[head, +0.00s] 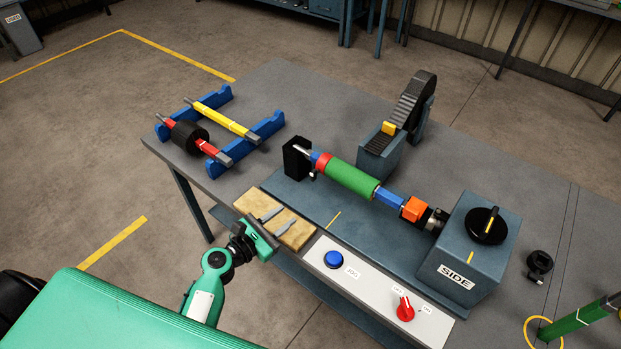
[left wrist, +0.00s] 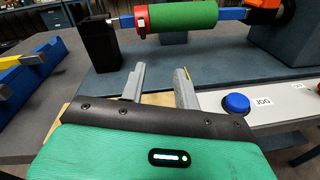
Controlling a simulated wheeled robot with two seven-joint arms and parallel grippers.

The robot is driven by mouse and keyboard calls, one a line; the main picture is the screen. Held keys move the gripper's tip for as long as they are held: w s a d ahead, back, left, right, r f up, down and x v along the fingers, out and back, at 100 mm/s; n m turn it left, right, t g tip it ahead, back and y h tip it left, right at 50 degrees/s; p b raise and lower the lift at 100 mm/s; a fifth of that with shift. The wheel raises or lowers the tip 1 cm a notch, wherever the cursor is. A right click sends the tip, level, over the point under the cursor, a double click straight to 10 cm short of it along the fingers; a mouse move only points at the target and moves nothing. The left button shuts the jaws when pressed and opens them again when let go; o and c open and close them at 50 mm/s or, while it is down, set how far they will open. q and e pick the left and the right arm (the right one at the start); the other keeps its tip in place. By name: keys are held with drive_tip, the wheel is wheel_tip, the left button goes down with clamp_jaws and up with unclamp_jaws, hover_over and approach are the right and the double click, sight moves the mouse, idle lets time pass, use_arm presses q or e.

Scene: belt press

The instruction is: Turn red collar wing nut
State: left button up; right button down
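The red collar (head: 322,162) sits at the left end of the green roller (head: 352,180) on the belt press. It also shows in the left wrist view (left wrist: 141,20), upper middle. A small dark wing nut (head: 312,175) sticks out below the collar on its near side; its exact angle is too small to tell. My left gripper (head: 289,215) is open and empty, above the tan board (head: 254,202) and short of the collar, toward me. Its two grey fingers (left wrist: 160,78) point toward the roller in the left wrist view. My right gripper is not in view.
A black block (head: 297,160) stands left of the collar. A front panel carries a blue JOG button (head: 334,259) and a red switch (head: 405,309). The grey-blue drive box (head: 462,258) is at right. A blue rack (head: 262,135) holds spare rollers at left.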

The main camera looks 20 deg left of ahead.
sight(311, 177)
use_arm(q)
drive_tip(key=w+d+n+p, duration=0.1)
drive_tip(key=w, duration=0.3)
drive_tip(key=w+r+n+t+p, duration=0.1)
drive_tip(key=w, duration=0.3)
drive_tip(key=w+d+n+p, duration=0.1)
drive_tip(key=w, duration=0.3)
drive_tip(key=shift+w+d+r+n+y, duration=0.3)
drive_tip(key=shift+w+d+r+y, duration=0.05)
drive_tip(key=shift+w+y, duration=0.05)
drive_tip(key=shift+w+d, duration=0.25)
drive_tip(key=shift+w, duration=0.35)
drive_tip(key=shift+c, duration=0.2)
clamp_jaws()
